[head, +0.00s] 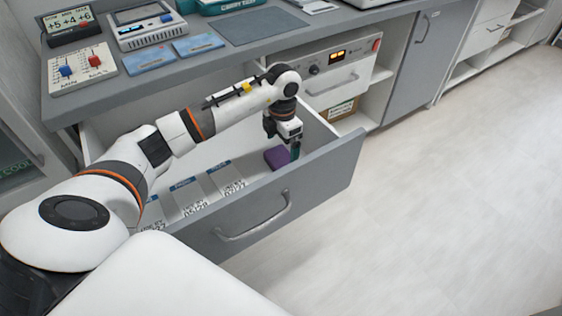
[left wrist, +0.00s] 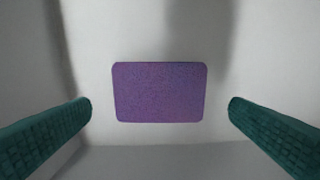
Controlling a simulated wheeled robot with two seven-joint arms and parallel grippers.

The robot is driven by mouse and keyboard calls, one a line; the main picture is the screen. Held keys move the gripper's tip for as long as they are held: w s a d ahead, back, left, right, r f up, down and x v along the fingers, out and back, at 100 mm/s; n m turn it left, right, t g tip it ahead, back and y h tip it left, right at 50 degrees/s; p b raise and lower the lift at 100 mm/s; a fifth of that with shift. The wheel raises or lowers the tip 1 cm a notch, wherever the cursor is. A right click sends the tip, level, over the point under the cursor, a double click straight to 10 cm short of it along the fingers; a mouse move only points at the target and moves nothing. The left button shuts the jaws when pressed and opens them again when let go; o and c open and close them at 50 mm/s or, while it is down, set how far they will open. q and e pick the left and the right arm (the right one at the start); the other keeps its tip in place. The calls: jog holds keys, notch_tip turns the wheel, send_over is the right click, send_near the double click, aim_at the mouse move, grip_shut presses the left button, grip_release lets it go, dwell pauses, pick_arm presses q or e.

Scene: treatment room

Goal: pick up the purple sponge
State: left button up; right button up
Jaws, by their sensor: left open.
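The purple sponge (head: 276,158) lies in the open drawer (head: 262,204), near its right end. In the left wrist view the purple sponge (left wrist: 160,92) is a flat rounded rectangle in the middle of the picture on a pale surface. My left gripper (head: 293,152) points down into the drawer, right by the sponge. Its two green fingers (left wrist: 160,108) are spread wide, one on each side of the sponge and apart from it. It holds nothing. My right gripper is not in view.
Several labelled packets (head: 187,195) lie in the drawer left of the sponge. The grey counter (head: 100,88) above carries a device (head: 147,28), blue cards and a mat. The drawer's front wall stands close to my left gripper. The floor (head: 430,200) on the right is clear.

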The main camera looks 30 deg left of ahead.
aim_at(281, 158)
pick_arm(q)
notch_tip(281, 158, down, 5)
jog(key=shift+s, duration=0.15)
jog(key=shift+f, duration=0.15)
jog(key=c, duration=0.8)
notch_tip(281, 158, up, 9)
jog(key=shift+r, duration=0.55)
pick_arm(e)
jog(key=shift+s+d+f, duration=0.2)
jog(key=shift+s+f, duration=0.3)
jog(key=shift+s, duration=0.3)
